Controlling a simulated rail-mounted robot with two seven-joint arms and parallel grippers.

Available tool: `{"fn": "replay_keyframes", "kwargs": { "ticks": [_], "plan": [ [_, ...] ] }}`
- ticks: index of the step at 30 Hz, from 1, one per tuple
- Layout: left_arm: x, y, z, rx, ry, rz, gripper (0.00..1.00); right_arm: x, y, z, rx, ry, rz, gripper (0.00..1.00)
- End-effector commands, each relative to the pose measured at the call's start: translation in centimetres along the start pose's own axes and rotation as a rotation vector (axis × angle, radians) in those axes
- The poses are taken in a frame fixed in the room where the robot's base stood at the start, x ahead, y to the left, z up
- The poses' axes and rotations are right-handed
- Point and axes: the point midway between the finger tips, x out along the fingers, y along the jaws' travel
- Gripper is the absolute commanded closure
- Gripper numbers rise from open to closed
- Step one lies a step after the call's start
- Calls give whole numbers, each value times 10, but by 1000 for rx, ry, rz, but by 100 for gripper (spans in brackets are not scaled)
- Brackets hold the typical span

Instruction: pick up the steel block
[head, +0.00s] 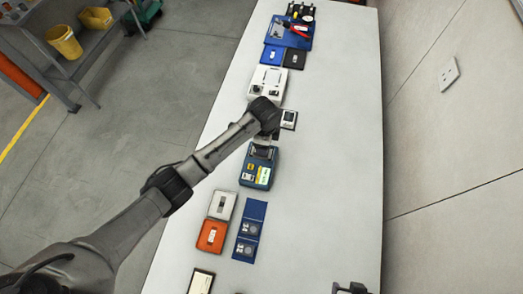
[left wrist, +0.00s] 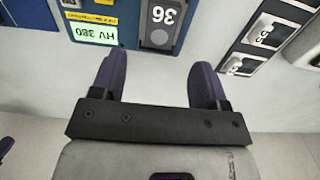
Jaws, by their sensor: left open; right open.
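In the left wrist view, a grey block-like piece marked 36 (left wrist: 160,22) lies ahead of the space between my fingers. It looks like the steel block, but I cannot be sure. My left gripper (left wrist: 157,82) is open, with nothing between its two purple fingers, and stands apart from the piece. In the head view, my left arm reaches over the table from the left, and its wrist hides most of the gripper. My right gripper (head: 350,288) is open at the bottom edge, mostly cut off and far from the left one.
A blue device with yellow labels (head: 258,178) stands just below my left wrist. A blue case with round discs (head: 250,230), an orange box (head: 212,236) and a white box (head: 222,205) lie nearby. A white device (head: 267,82) stands beyond. The table's right side (head: 335,170) is clear.

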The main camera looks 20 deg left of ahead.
Motion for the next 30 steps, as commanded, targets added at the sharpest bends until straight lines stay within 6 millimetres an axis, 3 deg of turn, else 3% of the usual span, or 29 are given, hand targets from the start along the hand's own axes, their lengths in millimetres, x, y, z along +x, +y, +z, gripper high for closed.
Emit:
{"fn": "replay_keyframes", "kwargs": {
  "ticks": [8, 19, 30],
  "plan": [
    [15, 0, 0, 1, 1, 0, 32, 1, 1, 0, -2, 1, 2, 42],
    [58, 1, 5, 0, 0, 1, 32, 2, 0, 0, 0, 1, 1, 42],
    [64, 1, 5, 0, 1, -1, 33, 2, -1, 0, 5, 2, -3, 42]
  ]
}}
